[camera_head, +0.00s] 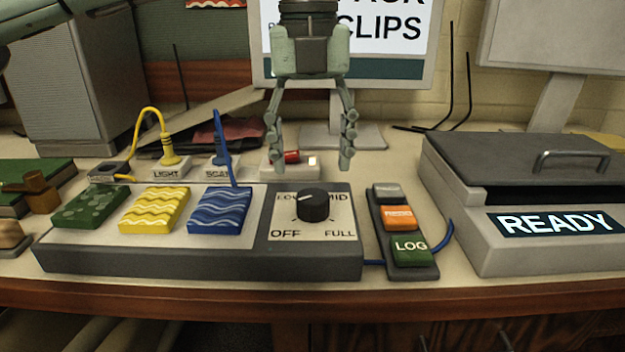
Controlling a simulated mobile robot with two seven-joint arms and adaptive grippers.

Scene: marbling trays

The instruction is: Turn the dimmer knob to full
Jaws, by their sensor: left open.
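The black dimmer knob (313,204) stands on a pale dial plate (283,236) at the right end of the grey panel. The plate is marked OFF, MID and FULL, with a partly hidden label at its upper left. The knob's white mark points to the upper left, towards that label. My left gripper (311,152) hangs fingers down above and apparently behind the knob, apart from it. Its two fingers are spread and empty. My right gripper is not in view.
A button strip (426,272) with a LOG key stands to the right, beside a lidded READY box (475,242). A red-topped switch (292,157) sits behind.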

